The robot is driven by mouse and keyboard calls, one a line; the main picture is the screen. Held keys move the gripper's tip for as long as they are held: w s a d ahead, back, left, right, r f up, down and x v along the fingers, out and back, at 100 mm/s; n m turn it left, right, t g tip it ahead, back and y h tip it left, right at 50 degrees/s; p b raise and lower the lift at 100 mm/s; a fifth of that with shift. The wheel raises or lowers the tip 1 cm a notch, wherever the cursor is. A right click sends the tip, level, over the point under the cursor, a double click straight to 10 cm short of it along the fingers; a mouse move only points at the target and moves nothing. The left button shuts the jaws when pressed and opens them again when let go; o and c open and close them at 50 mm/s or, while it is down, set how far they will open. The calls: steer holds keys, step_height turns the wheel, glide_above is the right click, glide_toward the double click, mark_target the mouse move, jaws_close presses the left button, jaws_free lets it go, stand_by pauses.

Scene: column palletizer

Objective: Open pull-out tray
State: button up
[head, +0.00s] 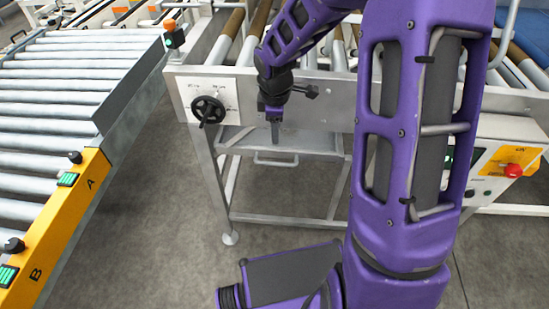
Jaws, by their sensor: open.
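The pull-out tray (312,140) is a grey metal tray under the roller conveyor frame, in the middle of the head view. A light bar handle (275,162) shows at its front, below the tray's edge. My gripper (274,143) points down in front of the tray, just above the handle in the picture. Its fingers are seen edge-on and look small and dark, with no object between them. I cannot tell whether the fingers touch the handle.
A black handwheel (208,110) on a white plate sits left of my gripper. A roller conveyor (70,90) with a yellow panel (62,220) stands at the left. A control panel with a red button (513,171) is at the right. The floor below the tray is clear.

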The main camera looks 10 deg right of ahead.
mark_target(277, 163)
steer(key=w+f+b, duration=0.1)
steer(key=f, duration=0.4)
steer(key=w+f+b, duration=0.1)
steer(key=f, duration=0.4)
steer(key=w+d+f+b, duration=0.1)
steer(key=f, duration=0.4)
steer(key=shift+f+b, duration=0.3)
steer(key=shift+b, duration=0.05)
steer(key=shift+s, duration=0.1)
jaws_close()
stand_by(0.5)
